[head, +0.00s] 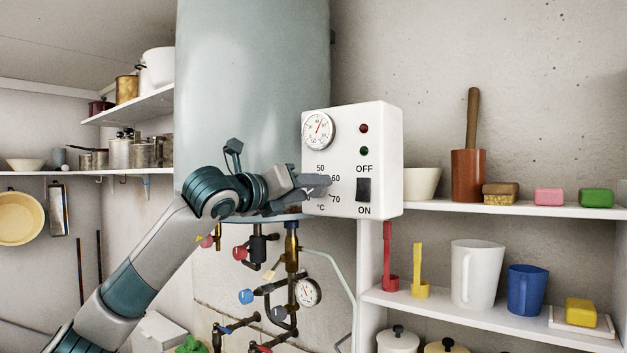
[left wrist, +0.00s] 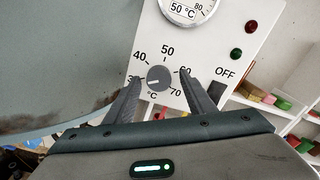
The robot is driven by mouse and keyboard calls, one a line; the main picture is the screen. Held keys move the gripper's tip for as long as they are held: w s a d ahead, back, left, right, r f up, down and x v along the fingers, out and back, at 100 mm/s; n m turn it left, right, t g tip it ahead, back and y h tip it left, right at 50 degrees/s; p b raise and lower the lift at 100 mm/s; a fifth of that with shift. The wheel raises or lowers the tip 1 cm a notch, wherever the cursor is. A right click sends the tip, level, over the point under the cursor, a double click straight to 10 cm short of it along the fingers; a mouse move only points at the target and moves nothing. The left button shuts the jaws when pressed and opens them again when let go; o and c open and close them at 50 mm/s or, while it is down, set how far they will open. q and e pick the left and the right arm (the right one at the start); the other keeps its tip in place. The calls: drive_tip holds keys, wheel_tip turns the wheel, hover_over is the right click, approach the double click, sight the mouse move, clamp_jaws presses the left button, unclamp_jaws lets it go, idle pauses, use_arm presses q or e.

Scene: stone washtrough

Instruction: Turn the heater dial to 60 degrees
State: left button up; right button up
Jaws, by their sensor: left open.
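The heater control box (head: 382,150) is white and hangs in front of the grey-blue boiler. Its dial (left wrist: 158,77) is a round grey knob with the scale 30 to 70 °C around it. The knob's white mark appears to point left, near the 30. In the head view my gripper hides the knob. My left gripper (head: 316,186) is at the box front, fingers pointing at the dial. In the left wrist view the open fingers (left wrist: 160,78) stand on either side of the knob, with gaps between; whether they touch the box I cannot tell.
Right of the dial is a black OFF/ON switch (head: 363,189). A round gauge (head: 318,130) and red and green lamps sit above. Pipes and valves (head: 291,255) hang below the boiler. Shelves with a white jug (head: 477,273) and a blue mug (head: 527,290) stand at right.

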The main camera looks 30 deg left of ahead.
use_arm(q)
drive_tip(key=shift+w, duration=0.4)
drive_tip(key=c, duration=1.1)
